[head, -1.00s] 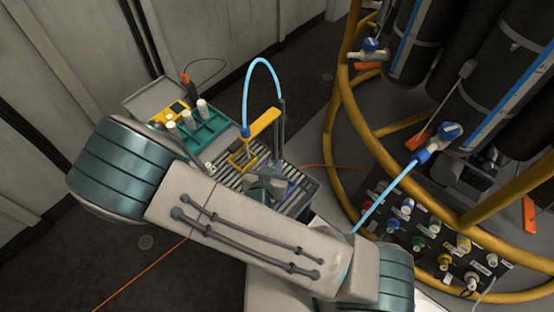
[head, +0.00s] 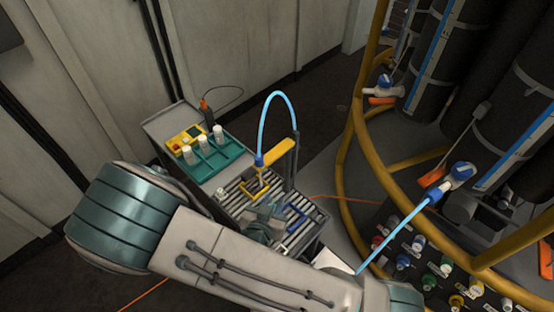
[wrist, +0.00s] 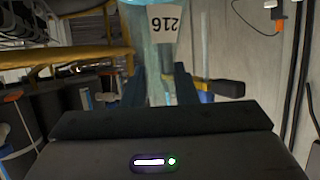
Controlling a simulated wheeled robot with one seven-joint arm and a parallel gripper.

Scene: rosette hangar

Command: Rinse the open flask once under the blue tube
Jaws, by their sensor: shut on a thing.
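The blue tube (head: 275,95) arches over the slatted grey tray (head: 240,211) in the head view. Its blue end (head: 260,160) points down beside a yellow lever (head: 281,152). In the wrist view my gripper (wrist: 158,88) is shut on a pale, see-through flask (wrist: 150,60) labelled 216. The label is upside down in that picture. The flask's mouth is not clearly visible, and I cannot make the flask out in the head view.
A teal rack (head: 232,152) with several white bottles stands behind the tray, beside a yellow device (head: 181,139). A yellow rail (head: 350,130) and black tanks stand at the right. A panel of coloured fittings (head: 418,260) is below them. A small white item (head: 221,193) is at the tray's left edge.

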